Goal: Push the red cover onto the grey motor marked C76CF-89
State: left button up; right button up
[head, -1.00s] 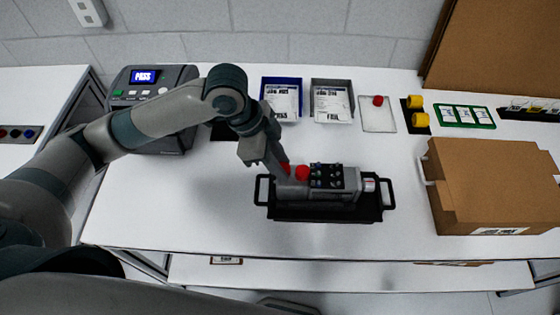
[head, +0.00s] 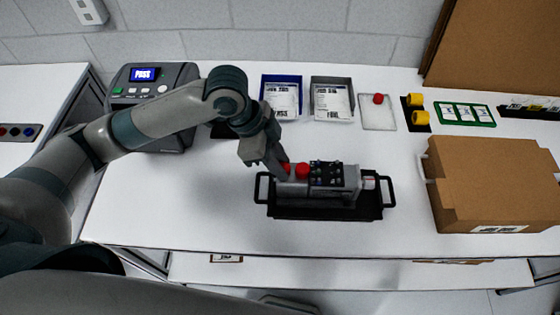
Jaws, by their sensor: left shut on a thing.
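The grey motor (head: 345,183) lies on a black tray with handles (head: 330,212); its marking is too small to read. A red round cap (head: 302,171) sits at the motor's left part. My left gripper (head: 283,172) reaches down at the motor's left end, shut on a red cover (head: 286,167) that shows as a small red patch by the fingertips. The fingers hide most of this cover, and I cannot tell whether it is seated on the motor. My right gripper is not in view.
Behind stand a blue bin (head: 282,98), a grey bin (head: 332,99), and a clear tray (head: 378,118) with another red piece (head: 378,98). A tester showing PASS (head: 143,75) is at left. A cardboard box (head: 490,185) is at right. The table front is clear.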

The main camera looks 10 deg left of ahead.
pick_arm(q)
jog(key=o, duration=1.1)
jog(key=shift+a+r, duration=0.25)
jog(key=shift+r, duration=0.3)
jog(key=b+v, duration=0.3)
jog(key=v, duration=1.3)
jog(key=shift+w+r+b, duration=0.1)
jog(key=shift+b, duration=0.3)
jog(key=shift+d, duration=0.1)
